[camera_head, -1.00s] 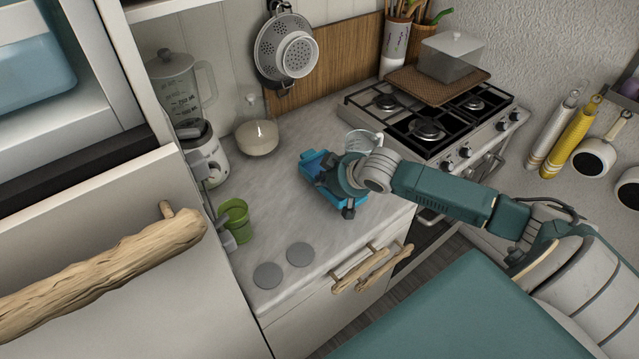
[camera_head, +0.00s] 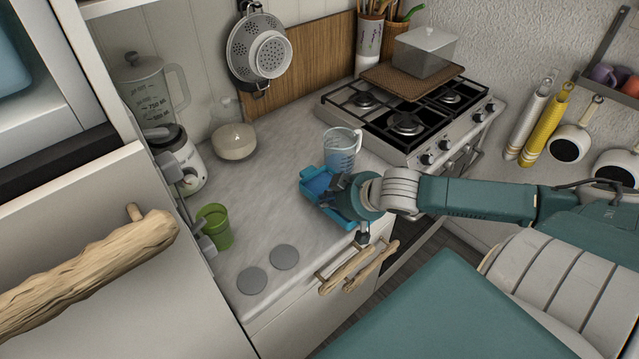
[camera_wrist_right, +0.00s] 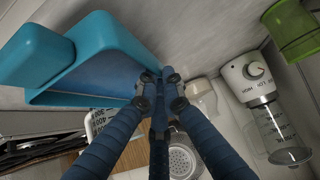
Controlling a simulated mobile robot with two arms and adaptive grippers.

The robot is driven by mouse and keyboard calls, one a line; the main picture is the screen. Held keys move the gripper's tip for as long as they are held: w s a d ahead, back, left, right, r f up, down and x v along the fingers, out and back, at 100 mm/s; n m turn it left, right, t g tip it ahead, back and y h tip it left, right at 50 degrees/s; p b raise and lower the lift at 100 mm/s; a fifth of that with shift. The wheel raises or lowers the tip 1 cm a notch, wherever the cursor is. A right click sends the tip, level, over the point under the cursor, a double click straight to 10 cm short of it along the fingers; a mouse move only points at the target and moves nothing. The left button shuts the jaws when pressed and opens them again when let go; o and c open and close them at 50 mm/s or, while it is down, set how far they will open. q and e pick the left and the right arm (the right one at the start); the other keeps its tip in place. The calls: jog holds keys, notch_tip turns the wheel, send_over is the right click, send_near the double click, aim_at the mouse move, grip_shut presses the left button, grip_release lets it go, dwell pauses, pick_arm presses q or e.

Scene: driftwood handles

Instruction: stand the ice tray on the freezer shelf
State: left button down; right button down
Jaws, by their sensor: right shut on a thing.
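The blue ice tray (camera_head: 316,184) is over the right part of the counter, near the front edge; I cannot tell if it touches the counter. My right gripper (camera_head: 342,196) is shut on the tray's right side and hides part of it. In the right wrist view the tray (camera_wrist_right: 118,40) fills the upper left, and the gripper's dark blue fingers (camera_wrist_right: 160,92) meet at its edge. At the upper left of the head view is an open white compartment with a shelf (camera_head: 62,108), which may be the freezer shelf.
A measuring cup (camera_head: 341,152) stands just behind the tray. A large driftwood handle (camera_head: 90,262) juts out at the left. The counter's middle is bare.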

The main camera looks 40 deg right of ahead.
aim_at(347, 230)
jog(key=shift+s+d+p, duration=0.15)
jog(key=shift+s+p, duration=0.25)
jog(key=shift+s, duration=1.5)
jog(key=shift+s+d+p, duration=0.15)
jog(key=shift+s+p, duration=0.25)
jog(key=shift+s, duration=1.45)
jog(key=shift+s, duration=0.1)
